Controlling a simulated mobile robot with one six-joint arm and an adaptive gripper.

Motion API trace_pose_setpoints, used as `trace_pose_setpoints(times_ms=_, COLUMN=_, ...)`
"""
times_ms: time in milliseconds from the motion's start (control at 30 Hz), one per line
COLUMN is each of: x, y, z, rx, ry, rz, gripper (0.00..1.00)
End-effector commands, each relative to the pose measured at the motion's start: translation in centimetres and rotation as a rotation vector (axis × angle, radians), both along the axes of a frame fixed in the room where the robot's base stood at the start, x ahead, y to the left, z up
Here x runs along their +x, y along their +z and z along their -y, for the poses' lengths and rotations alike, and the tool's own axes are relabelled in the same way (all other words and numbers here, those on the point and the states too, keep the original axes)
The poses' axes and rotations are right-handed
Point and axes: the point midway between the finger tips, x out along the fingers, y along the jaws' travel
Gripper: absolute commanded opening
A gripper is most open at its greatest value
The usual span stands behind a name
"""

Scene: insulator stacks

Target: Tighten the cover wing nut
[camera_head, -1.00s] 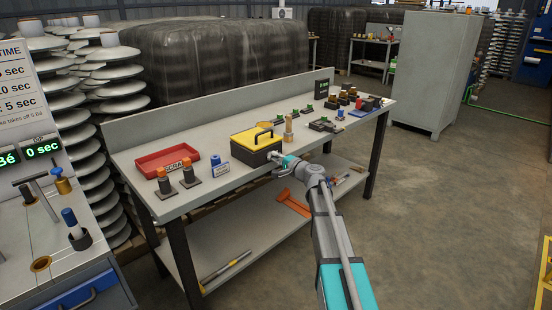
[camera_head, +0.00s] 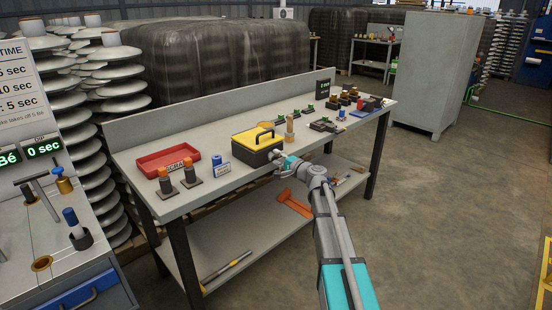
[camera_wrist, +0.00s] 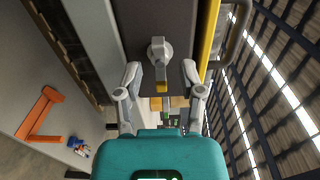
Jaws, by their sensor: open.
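A dark box with a yellow lid (camera_head: 256,138) stands at the front edge of the workbench, in the middle of the head view. In the wrist view its dark front face (camera_wrist: 180,40) fills the top, with the yellow lid edge (camera_wrist: 207,35) at right. My gripper (camera_wrist: 161,74) is open, with one finger on each side of the nut's arm; no clear contact shows. In the head view my gripper (camera_head: 284,160) is at the box's front right corner, and the nut is hidden.
A wooden peg (camera_head: 290,130) and several small parts lie right. An orange bracket (camera_head: 295,203) lies on the lower shelf.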

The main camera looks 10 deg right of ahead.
Motion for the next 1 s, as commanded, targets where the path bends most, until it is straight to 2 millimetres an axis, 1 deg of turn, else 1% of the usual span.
trace_pose_setpoints(times_ms=167, x=-1.9, y=0.0, z=0.9, rx=0.000, ry=-0.001, rz=0.000, gripper=0.50)
trace_pose_setpoints(times_ms=600, x=-7.8, y=0.0, z=4.4, rx=0.001, ry=-0.001, rz=-0.001, gripper=0.50)
trace_pose_setpoints(times_ms=800, x=-9.2, y=0.0, z=5.2, rx=0.002, ry=0.000, rz=0.000, gripper=0.50)
trace_pose_setpoints(times_ms=1000, x=-9.6, y=0.0, z=5.5, rx=0.002, ry=0.001, rz=0.000, gripper=0.50)
